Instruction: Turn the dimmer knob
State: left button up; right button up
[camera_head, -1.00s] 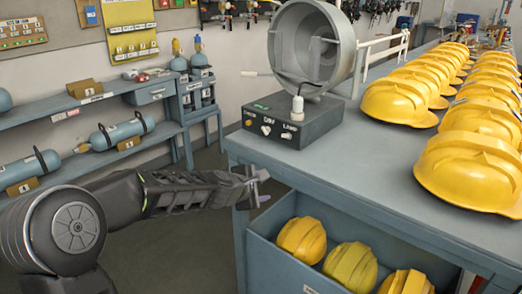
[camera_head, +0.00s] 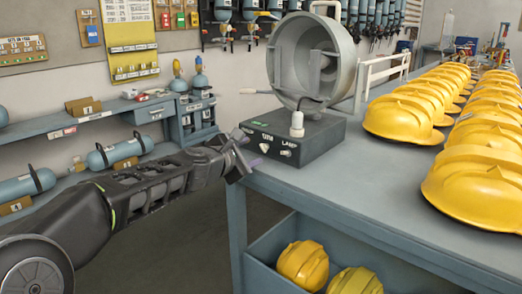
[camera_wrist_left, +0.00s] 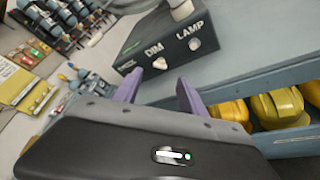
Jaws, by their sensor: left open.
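The dimmer knob is a small pale knob (camera_head: 264,148) below the DIM label on the front of a dark control box (camera_head: 312,143), at the near-left corner of the workbench. In the left wrist view the dimmer knob (camera_wrist_left: 160,63) shows just beyond the fingertips, between their lines. A second pale knob (camera_wrist_left: 194,43), under the LAMP label, is to its right. My left gripper (camera_head: 248,150) is open and empty, its purple fingers (camera_wrist_left: 158,82) pointing at the box front; a small gap seems to remain. My right gripper is not in view.
A large grey round housing (camera_head: 312,60) stands on the box. Rows of yellow helmets (camera_head: 400,118) fill the bench top (camera_head: 330,180) at right. More helmets lie in a bin below. Shelves with blue cylinders (camera_head: 120,137) are at left.

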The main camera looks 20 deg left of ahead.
aim_at(263, 148)
pick_arm(q)
jog(key=shift+p+x, duration=1.15)
jog(key=shift+x, duration=2.8)
jog(key=shift+f, duration=0.15)
jog(key=shift+c, duration=0.6)
grip_shut()
